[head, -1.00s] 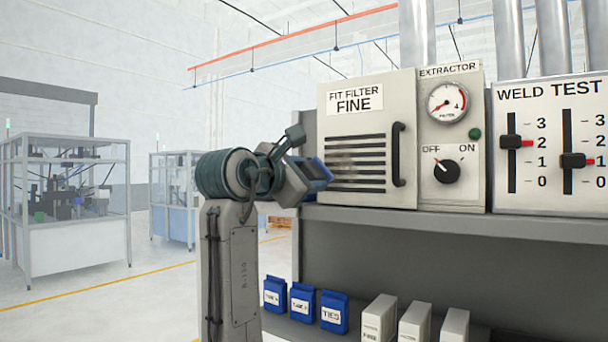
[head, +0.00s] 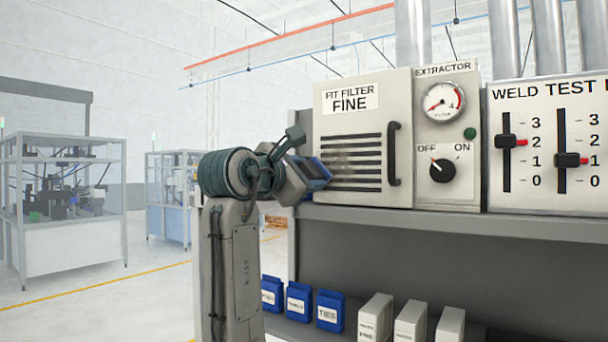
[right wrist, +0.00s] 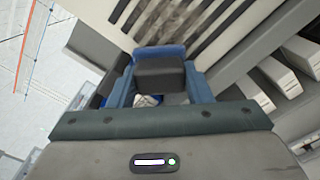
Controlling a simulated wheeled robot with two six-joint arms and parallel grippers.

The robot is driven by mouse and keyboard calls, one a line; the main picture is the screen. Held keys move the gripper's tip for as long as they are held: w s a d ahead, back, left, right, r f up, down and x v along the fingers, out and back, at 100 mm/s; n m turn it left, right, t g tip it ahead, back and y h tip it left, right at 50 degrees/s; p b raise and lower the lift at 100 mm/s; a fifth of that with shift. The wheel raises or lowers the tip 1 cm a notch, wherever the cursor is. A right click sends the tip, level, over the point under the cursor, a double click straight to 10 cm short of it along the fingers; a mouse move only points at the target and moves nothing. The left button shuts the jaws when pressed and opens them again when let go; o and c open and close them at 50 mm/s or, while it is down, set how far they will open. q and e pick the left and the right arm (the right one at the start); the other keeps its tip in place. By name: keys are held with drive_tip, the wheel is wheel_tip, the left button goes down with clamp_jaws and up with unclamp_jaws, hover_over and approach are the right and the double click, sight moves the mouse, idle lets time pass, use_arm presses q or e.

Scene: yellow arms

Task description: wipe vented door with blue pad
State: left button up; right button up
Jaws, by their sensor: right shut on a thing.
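The vented door (head: 365,180) is a pale panel labelled FIT FILTER FINE, with dark horizontal slots and a dark handle (head: 394,154) on its right side. A grey-brown smudge shows over the left part of the slots, and dark smears show across the vents in the right wrist view (right wrist: 190,25). My right gripper (head: 314,172) is at the left edge of the door, shut on the blue pad (right wrist: 158,52). The pad has a dark block on its back and sits close to the slots; I cannot tell if it touches. My left gripper is not in view.
The cabinet stands on a grey shelf (head: 450,222). An extractor panel (head: 447,190) with gauge and knob, and a weld test panel (head: 540,198) with sliders, stand to the right. Blue packs (head: 299,303) and white boxes (head: 411,320) stand on the lower shelf.

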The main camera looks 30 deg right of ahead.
drive_tip(key=shift+w+d, duration=0.2)
drive_tip(key=shift+d, duration=0.25)
